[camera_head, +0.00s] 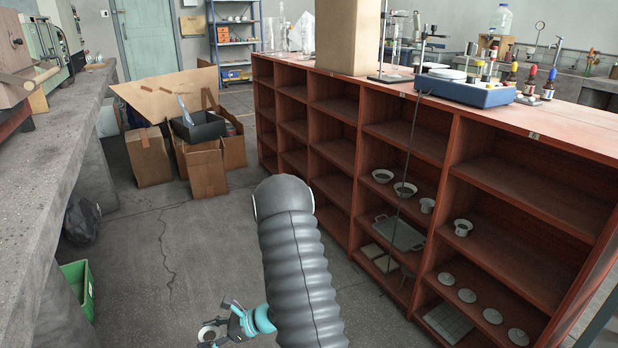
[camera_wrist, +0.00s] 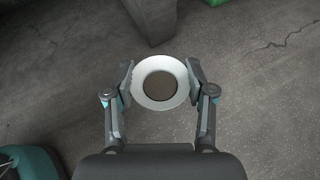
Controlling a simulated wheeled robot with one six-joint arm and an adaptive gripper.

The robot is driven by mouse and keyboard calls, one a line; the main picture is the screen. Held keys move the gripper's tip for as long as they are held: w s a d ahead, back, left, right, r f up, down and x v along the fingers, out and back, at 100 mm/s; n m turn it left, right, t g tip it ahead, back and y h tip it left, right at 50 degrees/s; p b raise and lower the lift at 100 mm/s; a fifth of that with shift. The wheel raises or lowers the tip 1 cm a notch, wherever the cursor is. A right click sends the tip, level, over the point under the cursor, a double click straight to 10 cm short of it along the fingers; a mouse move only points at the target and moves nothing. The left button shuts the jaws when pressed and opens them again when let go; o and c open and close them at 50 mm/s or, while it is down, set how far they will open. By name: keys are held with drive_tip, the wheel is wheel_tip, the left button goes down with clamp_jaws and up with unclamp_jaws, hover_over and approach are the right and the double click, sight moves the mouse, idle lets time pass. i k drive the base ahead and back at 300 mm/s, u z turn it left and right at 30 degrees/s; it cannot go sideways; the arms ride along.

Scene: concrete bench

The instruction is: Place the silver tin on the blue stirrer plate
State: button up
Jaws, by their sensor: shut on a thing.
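The silver tin (camera_wrist: 160,103) shows in the wrist view as a round, pale ring with a dark round middle. My gripper (camera_wrist: 160,84) is shut on it, with one finger at each side of its rim. In the head view the gripper (camera_head: 226,330) is low at the bottom edge, left of my arm, and the tin (camera_head: 205,336) shows small there above the floor. A blue device with a pale round top (camera_head: 465,90), which looks like the stirrer plate, stands on the red shelf unit's top at the right. Small bottles stand at or around it, so part of it is hidden.
The red shelf unit (camera_head: 490,122) runs along the right, with bowls and discs inside. A cardboard box (camera_head: 347,35) and metal stands are on its top. A concrete bench (camera_head: 60,150) is at the left, with a green crate (camera_head: 78,285) below.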

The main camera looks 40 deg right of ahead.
sight(447, 71)
drive_tip(key=i, duration=1.5)
drive_tip(key=z, duration=2.65)
